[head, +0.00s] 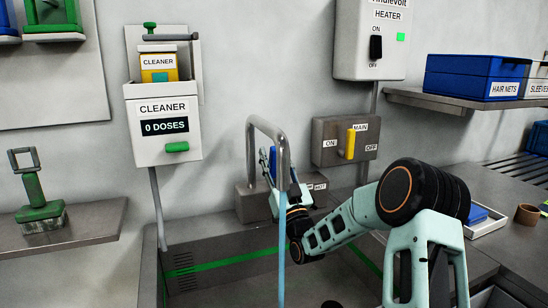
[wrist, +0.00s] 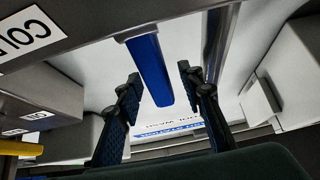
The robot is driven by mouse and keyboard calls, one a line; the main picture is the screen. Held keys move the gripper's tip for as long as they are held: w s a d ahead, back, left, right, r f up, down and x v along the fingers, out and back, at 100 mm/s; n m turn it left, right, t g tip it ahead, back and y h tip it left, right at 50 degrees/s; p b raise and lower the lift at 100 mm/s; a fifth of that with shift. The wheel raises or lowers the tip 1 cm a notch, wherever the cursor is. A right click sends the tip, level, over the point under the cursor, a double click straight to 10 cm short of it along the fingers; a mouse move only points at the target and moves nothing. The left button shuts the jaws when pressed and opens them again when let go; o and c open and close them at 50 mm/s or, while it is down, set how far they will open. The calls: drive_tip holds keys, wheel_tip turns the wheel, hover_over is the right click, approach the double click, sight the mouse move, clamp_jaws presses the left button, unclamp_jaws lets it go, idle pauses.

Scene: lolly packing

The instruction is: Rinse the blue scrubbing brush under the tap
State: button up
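My gripper (wrist: 158,75) is open, its two fingers apart on either side of a blue lever (wrist: 148,70) that sticks out of a grey housing with a label starting "COL". Both fingers look clear of the lever. In the head view my gripper is behind the grey tap (head: 283,165) and partly hidden by it. A thin pale-blue stream (head: 282,245) runs down from the tap's spout into the sink. A blue object (head: 480,214) in a white tray at the right is partly hidden by my arm; I cannot tell whether it is the blue brush.
A grey box with a yellow MAIN lever (head: 350,143) is on the wall right of the tap. A cleaner dispenser (head: 163,150) reading 0 DOSES hangs at left. A green brush (head: 38,205) stands on the left shelf (head: 90,225). A heater (head: 371,60) is above.

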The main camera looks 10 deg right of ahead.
drive_tip(key=v, duration=1.2)
idle(1.1)
